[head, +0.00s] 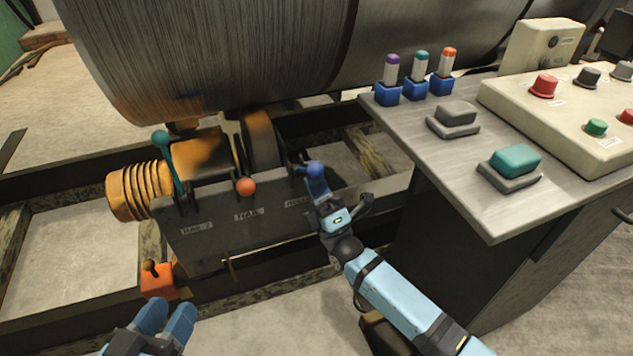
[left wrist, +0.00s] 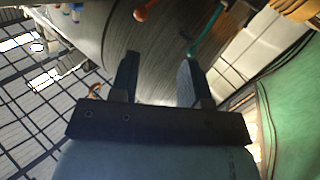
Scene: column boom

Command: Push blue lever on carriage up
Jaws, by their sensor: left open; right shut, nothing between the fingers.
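The carriage panel (head: 235,232) has three levers. The blue lever (head: 316,168) is at its right end; only its round knob shows clearly, and its stem is hidden. My right gripper (head: 318,190) is shut and empty, its tips right at the blue knob, just below it in the picture; I cannot tell whether they touch. My left gripper (head: 164,318) is open and empty at the bottom left, away from the levers. Its two fingers also show apart in the left wrist view (left wrist: 157,72).
The teal lever (head: 168,163) stands tall at the left and the orange knob (head: 245,187) is in the middle. A small orange box (head: 158,282) is below. A big metal drum (head: 220,50) is behind. The control desk (head: 480,190) stands close to my right arm.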

